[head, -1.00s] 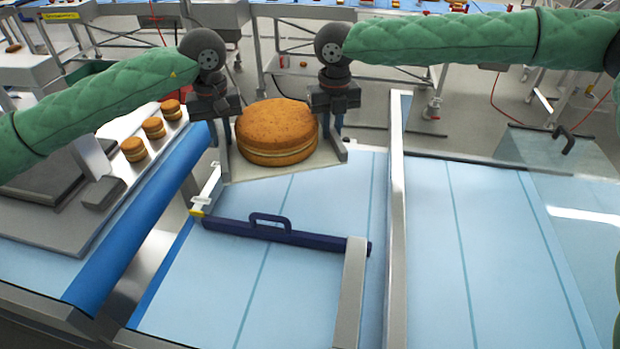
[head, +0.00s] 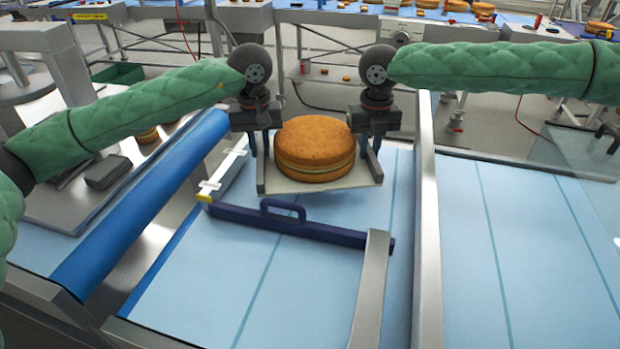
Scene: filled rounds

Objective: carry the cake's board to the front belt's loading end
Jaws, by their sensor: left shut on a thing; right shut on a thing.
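The large golden filled cake (head: 314,148) sits upright on its pale square board (head: 330,187), in the middle of the head view. My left gripper (head: 262,165) is shut on the board's left edge. My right gripper (head: 373,158) is shut on its right edge. The board looks level, over the far end of the light-blue belt (head: 220,270), just beyond the dark blue bar. I cannot tell whether it is clear of the belt or touching it.
A dark blue bar with a handle (head: 290,222) lies across the belt in front of the board. A metal rail (head: 426,220) runs along the right, with another blue belt (head: 500,260) beyond. A blue roller (head: 140,215) and a small grey block (head: 108,172) are on the left.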

